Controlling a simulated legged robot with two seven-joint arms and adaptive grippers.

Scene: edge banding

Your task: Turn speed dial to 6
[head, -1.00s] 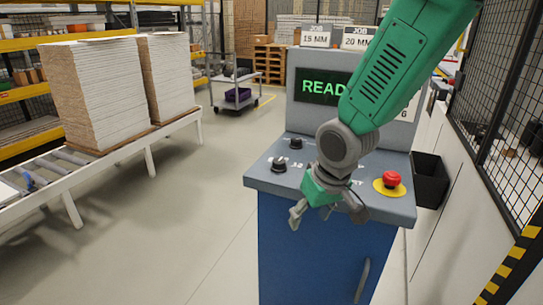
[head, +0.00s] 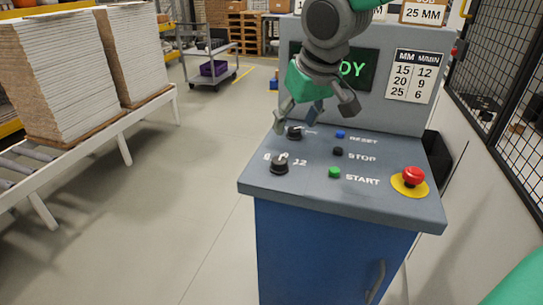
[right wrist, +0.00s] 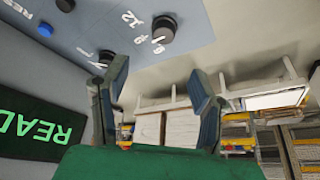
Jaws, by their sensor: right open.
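The grey control panel (head: 345,180) carries two black dials at its left. The front dial (head: 279,163) has a "12" printed beside it; in the right wrist view this dial (right wrist: 165,29) has several numbers around it, 12 among them. The rear dial (head: 294,132) sits farther back, just below my right gripper (head: 316,112). My right gripper is open and empty, its fingers apart above the panel's rear left part. In the right wrist view my right gripper (right wrist: 160,95) partly hides the rear dial (right wrist: 106,58). My left gripper is not in view.
A blue reset button (head: 340,134), black stop button (head: 338,152) and green start button (head: 334,172) stand right of the dials. A red emergency button (head: 412,176) is at the right edge. The upright display (head: 360,70) and a MM/M-MIN chart (head: 411,76) rise behind.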

